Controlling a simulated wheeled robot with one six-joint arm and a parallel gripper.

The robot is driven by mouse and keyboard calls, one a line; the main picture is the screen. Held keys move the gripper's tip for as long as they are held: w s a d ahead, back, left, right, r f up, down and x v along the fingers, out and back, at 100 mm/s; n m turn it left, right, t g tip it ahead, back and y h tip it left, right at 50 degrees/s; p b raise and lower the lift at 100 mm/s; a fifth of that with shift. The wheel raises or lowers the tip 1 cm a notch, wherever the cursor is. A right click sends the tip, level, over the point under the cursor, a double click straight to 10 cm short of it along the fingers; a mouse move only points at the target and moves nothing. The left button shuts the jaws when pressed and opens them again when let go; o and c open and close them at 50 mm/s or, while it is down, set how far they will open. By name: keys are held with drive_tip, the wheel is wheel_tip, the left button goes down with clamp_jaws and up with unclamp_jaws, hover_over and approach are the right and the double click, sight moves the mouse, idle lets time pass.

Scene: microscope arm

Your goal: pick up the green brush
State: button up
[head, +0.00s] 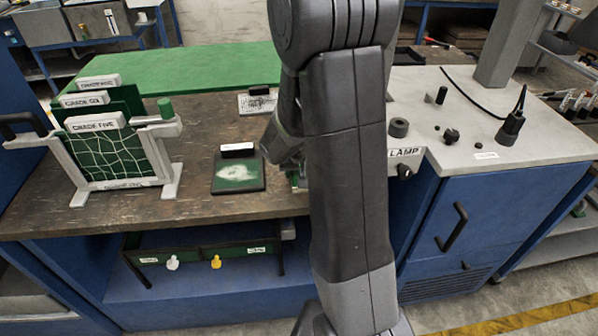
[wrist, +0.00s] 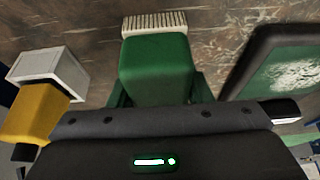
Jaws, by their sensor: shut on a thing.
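The green brush (wrist: 156,66) shows in the wrist view as a green block with a row of pale bristles along its far edge. My gripper (wrist: 157,92) is shut on the brush, with dark green parts showing at both sides of the block. The fingertips are largely hidden by the brush and the wrist housing. In the head view my arm covers the gripper and nearly all of the brush. I cannot tell whether the brush touches the bench top.
A dark pad (head: 238,175) with a whitish smear lies left of my arm on the wooden bench (head: 130,215). A rack of labelled green panels (head: 105,155) stands further left. A yellow item with a white block (wrist: 50,70) is left of the brush. A LAMP-labelled console (head: 480,130) is right.

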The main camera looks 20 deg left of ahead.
drive_tip(key=shift+r, duration=0.1)
wheel_tip(320, 180, up, 10)
drive_tip(key=shift+f, duration=0.1)
idle(0.3)
drive_tip(key=o, duration=0.4)
drive_tip(key=shift+c, duration=1.2)
drive_tip(key=shift+p, duration=0.35)
